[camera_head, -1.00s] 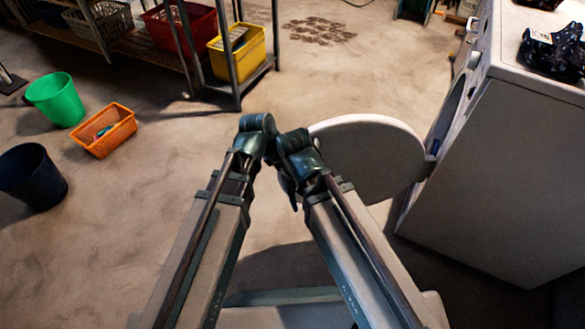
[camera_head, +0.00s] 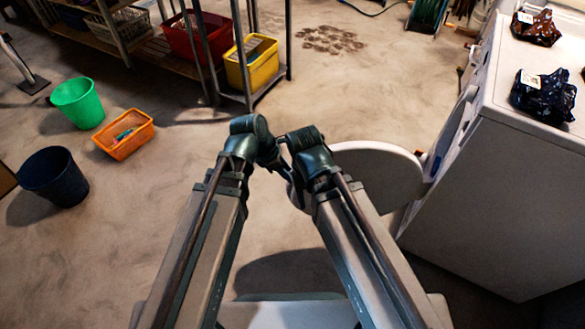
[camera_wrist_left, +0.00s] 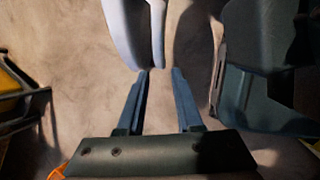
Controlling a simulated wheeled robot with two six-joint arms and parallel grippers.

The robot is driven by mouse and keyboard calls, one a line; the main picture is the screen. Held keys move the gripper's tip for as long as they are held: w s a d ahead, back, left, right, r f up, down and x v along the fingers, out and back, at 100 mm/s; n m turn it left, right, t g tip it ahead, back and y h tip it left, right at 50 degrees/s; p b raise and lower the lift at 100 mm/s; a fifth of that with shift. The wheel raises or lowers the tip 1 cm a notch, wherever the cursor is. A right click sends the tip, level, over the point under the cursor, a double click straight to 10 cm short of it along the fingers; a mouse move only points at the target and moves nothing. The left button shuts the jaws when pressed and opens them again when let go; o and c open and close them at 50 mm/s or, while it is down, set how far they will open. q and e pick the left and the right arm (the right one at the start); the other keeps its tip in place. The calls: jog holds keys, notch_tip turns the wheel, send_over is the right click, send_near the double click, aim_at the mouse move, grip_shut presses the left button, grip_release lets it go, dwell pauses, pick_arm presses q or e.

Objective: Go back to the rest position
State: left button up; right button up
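My two arms reach forward from the bottom of the head view, and their forward joints sit close together near the middle. My left gripper (camera_wrist_left: 160,72) shows in the left wrist view with its two fingers apart and nothing between them. The pale edge of a rounded object (camera_wrist_left: 150,35) lies beyond its tips. I cannot make out either gripper in the head view, as the arm joints hide what is beneath them. A dark arm part of mine fills the right of the left wrist view.
A white machine (camera_head: 480,190) stands at the right, its round door (camera_head: 385,170) open beside my right arm. Dark patterned packs (camera_head: 545,95) lie on top. A green bucket (camera_head: 78,103), orange basket (camera_head: 124,134) and dark bucket (camera_head: 52,177) stand left. A shelf holds a yellow bin (camera_head: 250,68).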

pick_arm(q)
jog(key=shift+p+v, duration=0.5)
jog(key=shift+v, duration=0.65)
pick_arm(e)
notch_tip(320, 180, up, 2)
jog(key=shift+r, duration=0.1)
pick_arm(q)
jog(key=s+a+f+m+g+y, duration=0.15)
jog(key=a+m+y, duration=0.25)
jog(key=a+m, duration=1.4)
jog(key=s+d+m+y, duration=0.2)
jog(key=s+d+m, duration=0.4)
jog(key=d, duration=0.8)
notch_tip(320, 180, up, 26)
jog(key=p, duration=2.6)
jog(key=shift+a+h, duration=0.3)
jog(key=shift+a, duration=0.15)
pick_arm(e)
notch_tip(320, 180, up, 26)
